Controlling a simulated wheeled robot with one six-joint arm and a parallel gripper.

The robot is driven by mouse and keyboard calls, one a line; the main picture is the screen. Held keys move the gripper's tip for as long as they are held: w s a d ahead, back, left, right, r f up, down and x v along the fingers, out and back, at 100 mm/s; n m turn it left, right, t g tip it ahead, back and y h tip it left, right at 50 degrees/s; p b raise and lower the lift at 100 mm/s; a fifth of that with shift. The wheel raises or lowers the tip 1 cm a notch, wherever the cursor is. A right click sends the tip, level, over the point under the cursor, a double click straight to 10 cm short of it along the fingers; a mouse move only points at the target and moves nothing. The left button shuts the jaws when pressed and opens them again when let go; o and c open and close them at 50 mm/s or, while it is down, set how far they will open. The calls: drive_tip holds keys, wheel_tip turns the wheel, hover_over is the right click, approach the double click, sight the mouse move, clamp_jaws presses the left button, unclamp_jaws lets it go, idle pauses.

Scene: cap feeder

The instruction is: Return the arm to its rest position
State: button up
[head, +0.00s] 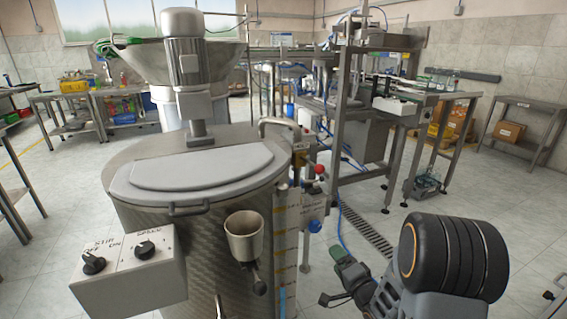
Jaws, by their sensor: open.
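My gripper (338,280) is at the lower right, at the end of my dark arm, pointing left. Its fingers stand apart and nothing shows between them. It is in front of and to the right of a large steel vat (195,240) and does not appear to touch it. The vat has a closed grey lid (200,168) and a motor on top.
A control box (130,270) with two black knobs and a steel cup (244,236) are on the vat's front. A metal-framed machine (345,120) stands behind. A table with a carton (510,131) is at the right. Tiled floor is open between.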

drive_tip(key=s+d+f+n+g+h, duration=0.25)
drive_tip(key=d+f+g+h, duration=0.2)
drive_tip(key=f, duration=0.25)
drive_tip(key=s+d+r+n+g+h+p, duration=0.2)
drive_tip(key=s+r+n+g+p, duration=0.2)
drive_tip(key=s+r+g+p, duration=0.15)
drive_tip(key=s+a+r+n+g+p, duration=0.1)
drive_tip(key=s+a+r+p, duration=0.2)
drive_tip(key=r, duration=0.7)
drive_tip(key=s+a+r+n+g+y+p, duration=0.1)
drive_tip(key=s+a+r+n+p, duration=0.1)
drive_tip(key=r+p, duration=0.5)
drive_tip(key=s+a+r+n+g+p, duration=0.1)
drive_tip(key=s+a+r+p, duration=0.4)
drive_tip(key=r, duration=0.9)
drive_tip(key=shift+a+n+p, duration=0.35)
drive_tip(key=shift+n, duration=0.1)
